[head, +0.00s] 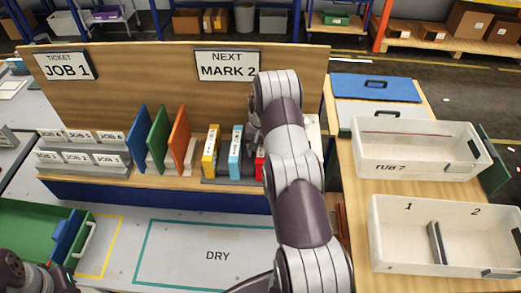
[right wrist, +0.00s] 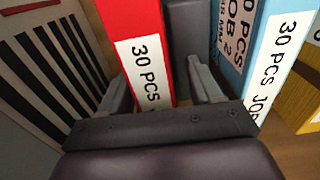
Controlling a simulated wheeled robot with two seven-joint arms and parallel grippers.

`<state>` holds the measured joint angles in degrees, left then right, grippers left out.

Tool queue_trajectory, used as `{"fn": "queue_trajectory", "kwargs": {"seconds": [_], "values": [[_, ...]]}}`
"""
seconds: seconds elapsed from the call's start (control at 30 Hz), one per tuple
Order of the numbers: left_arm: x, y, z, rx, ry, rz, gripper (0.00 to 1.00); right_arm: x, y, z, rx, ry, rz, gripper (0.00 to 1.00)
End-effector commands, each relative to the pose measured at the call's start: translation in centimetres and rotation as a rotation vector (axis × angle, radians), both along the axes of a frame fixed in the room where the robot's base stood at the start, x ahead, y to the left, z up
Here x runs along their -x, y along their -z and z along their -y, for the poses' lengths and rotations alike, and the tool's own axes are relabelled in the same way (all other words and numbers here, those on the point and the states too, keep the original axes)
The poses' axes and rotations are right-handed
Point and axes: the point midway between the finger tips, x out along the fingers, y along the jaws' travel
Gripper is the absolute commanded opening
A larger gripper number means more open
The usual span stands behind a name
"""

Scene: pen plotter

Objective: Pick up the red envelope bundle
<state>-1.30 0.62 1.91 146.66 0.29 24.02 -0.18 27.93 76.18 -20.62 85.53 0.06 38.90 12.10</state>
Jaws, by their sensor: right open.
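The red envelope bundle (head: 259,166) stands upright in the row on the wooden shelf, mostly hidden behind my right arm in the head view. In the right wrist view the red bundle (right wrist: 137,30) carries a white "30 PCS" label. My right gripper (right wrist: 160,80) is open, and the red bundle stands between its fingers, nearer the left finger. I cannot tell whether that finger touches it. A part of my left arm shows at the lower left of the head view; its gripper does not show.
A light blue bundle (head: 236,152) stands close beside the red one, then a yellow bundle (head: 210,150). Orange, green and blue dividers stand further left. A slotted pale panel (right wrist: 50,60) is on the other side. White bins (head: 385,165) are at right. The DRY area (head: 180,255) is clear.

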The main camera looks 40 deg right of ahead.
Motion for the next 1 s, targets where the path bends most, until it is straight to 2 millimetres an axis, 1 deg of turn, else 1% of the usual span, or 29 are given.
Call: {"fn": "queue_trajectory", "kwargs": {"seconds": [0.1,0.13,0.17,0.2,0.27,0.3,0.33,0.57,0.67,0.77,0.9,0.93,1.0], "values": [[0.0,0.1,0.0,0.0,0.0,0.0,0.0,0.0,0.1,0.0,0.0,0.0,0.0,0.64],[0.0,0.1,0.0,0.0,0.0,0.0,0.0,0.0,0.1,0.0,0.0,0.0,0.0,0.61],[0.0,0.1,0.0,0.0,0.0,0.0,0.0,0.0,0.1,0.0,0.0,0.0,0.0,0.51],[0.0,0.1,0.0,0.0,0.0,0.0,0.0,0.0,0.0,0.0,0.0,0.0,0.0,0.38],[0.0,0.1,0.0,0.0,0.0,0.0,0.0,0.0,0.0,0.0,0.0,0.0,0.0,0.18],[0.0,0.1,0.0,0.0,0.0,0.0,0.0,0.0,0.0,0.0,0.0,0.0,0.0,0.05],[0.0,0.1,0.0,0.0,0.0,0.0,0.0,0.0,0.0,0.0,0.0,0.0,0.0,0.02],[0.0,0.2,0.0,0.0,0.0,0.0,0.0,0.0,0.0,0.0,0.001,0.0,0.001,0.02],[0.0,0.5,0.0,0.0,0.0,0.0,0.0,-0.1,-0.2,0.1,0.001,0.0,0.002,0.02],[0.0,1.4,0.0,0.0,0.0,0.0,0.0,-0.1,-1.0,0.1,0.002,0.0,0.002,0.02],[0.0,3.0,0.0,0.0,0.0,0.0,0.0,-0.1,-2.8,0.1,0.004,0.001,0.005,0.02],[0.0,3.3,0.0,0.0,0.0,-0.001,0.0,0.1,-3.2,-0.1,0.002,0.0,0.002,0.02],[0.0,3.8,0.0,0.0,0.0,0.0,0.0,1.4,-3.1,-1.0,0.0,0.0,-0.001,0.02]]}}
